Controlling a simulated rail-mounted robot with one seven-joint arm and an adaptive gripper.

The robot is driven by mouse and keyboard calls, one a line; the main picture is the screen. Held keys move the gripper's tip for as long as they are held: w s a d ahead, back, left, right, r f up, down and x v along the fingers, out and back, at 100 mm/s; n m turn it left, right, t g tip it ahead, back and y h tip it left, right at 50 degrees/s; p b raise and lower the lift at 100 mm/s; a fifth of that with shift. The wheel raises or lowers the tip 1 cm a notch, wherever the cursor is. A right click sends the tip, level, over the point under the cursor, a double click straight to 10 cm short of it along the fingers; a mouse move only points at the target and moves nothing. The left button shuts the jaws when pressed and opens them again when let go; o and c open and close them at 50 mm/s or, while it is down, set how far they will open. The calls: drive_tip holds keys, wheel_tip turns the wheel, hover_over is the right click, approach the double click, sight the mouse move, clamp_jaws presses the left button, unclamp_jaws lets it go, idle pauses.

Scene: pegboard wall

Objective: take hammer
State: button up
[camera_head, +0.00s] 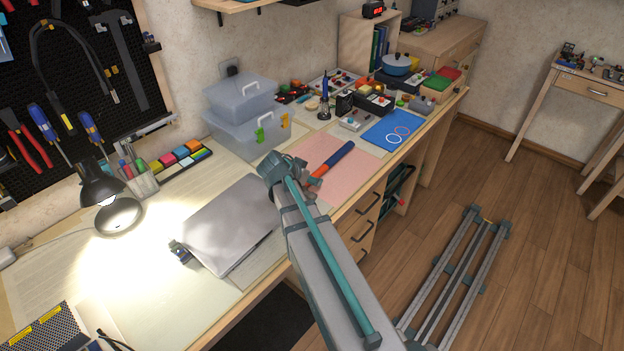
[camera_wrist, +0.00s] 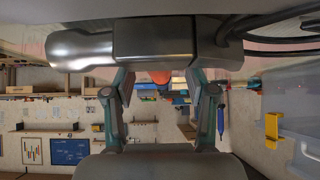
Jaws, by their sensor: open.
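The hammer has a blue handle (camera_head: 333,158) and an orange-red neck; it lies on the pink mat (camera_head: 316,150) on the workbench. In the head view its head end is hidden behind my gripper (camera_head: 286,168). In the wrist view the grey metal hammer head (camera_wrist: 150,43) fills the top of the picture, very close, with the orange neck (camera_wrist: 160,76) below its middle. The fingers of my gripper (camera_wrist: 157,80) are open, one on each side of the neck. I cannot tell whether either finger touches it.
Clear plastic boxes (camera_head: 235,130) stand behind. A blue mat (camera_head: 392,131) and several small items crowd the right. The tool pegboard (camera_head: 60,85) hangs at the left.

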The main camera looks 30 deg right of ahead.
clamp_jaws()
idle(0.3)
drive_tip(key=shift+r, duration=0.1)
idle(0.4)
